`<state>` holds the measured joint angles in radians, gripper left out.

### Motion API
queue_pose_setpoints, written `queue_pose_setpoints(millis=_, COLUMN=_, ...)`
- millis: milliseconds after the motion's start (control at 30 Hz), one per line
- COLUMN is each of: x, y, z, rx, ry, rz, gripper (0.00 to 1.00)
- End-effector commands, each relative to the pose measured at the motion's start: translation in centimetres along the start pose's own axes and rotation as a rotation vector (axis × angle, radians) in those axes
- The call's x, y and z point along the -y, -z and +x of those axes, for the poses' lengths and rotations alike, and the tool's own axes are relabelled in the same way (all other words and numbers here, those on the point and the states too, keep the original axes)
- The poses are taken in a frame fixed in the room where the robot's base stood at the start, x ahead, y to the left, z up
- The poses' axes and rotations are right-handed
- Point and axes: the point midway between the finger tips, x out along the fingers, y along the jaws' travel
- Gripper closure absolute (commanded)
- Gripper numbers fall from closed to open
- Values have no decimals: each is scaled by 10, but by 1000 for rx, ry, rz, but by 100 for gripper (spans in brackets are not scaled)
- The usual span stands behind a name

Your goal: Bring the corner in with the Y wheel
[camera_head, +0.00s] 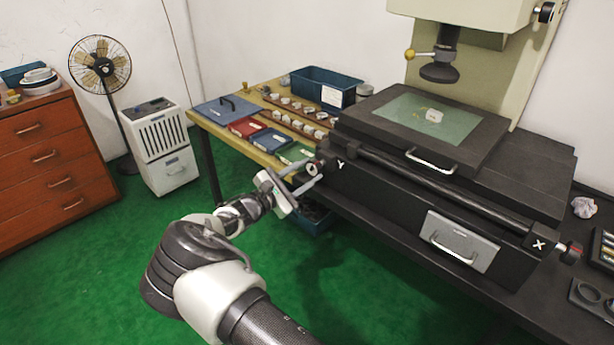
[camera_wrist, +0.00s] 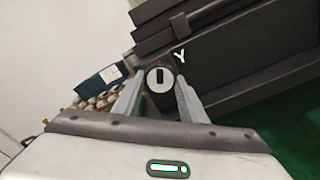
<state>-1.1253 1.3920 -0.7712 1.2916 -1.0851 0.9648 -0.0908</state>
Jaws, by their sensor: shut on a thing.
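The Y wheel (camera_head: 312,169) is a small dark knob with a pale end face at the left end of the stage, by a white letter Y. In the wrist view the Y wheel (camera_wrist: 160,78) shows its round light face with a dark slot. My gripper (camera_head: 309,177) has one finger on each side of the wheel and is shut on it; the fingers also show in the wrist view (camera_wrist: 158,92). The glass plate (camera_head: 396,112) on the stage carries a small pale piece (camera_head: 434,116) under the lens (camera_head: 440,72). Its corner is too small to make out.
The X wheel (camera_head: 571,253) is at the stage's right end. A bench (camera_head: 262,150) with trays of rings and a blue bin (camera_head: 322,88) stands behind my gripper. A fan (camera_head: 100,66), a white cabinet (camera_head: 162,140) and drawers (camera_head: 45,160) are at the left. The green floor (camera_head: 130,260) is open.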

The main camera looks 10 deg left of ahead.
Motion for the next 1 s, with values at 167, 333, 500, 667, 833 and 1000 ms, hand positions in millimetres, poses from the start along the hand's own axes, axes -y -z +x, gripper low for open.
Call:
queue_pose_setpoints(millis=167, x=0, y=0, z=0, rx=1, ry=0, rz=3, gripper=84)
queue_pose_setpoints(millis=333, x=0, y=0, z=0, rx=0, ry=0, rz=2, gripper=48)
queue_pose_setpoints(millis=500, x=0, y=0, z=0, rx=0, ry=0, rz=1, gripper=43)
queue_pose_setpoints(millis=667, x=0, y=0, z=-1, rx=0, ry=0, rz=1, gripper=43)
queue_pose_setpoints(millis=833, x=-1, y=0, z=-16, rx=-2, ry=-2, rz=0, gripper=43)
queue_pose_setpoints(millis=1000, x=-2, y=-1, z=-52, rx=-4, ry=-3, rz=0, gripper=43)
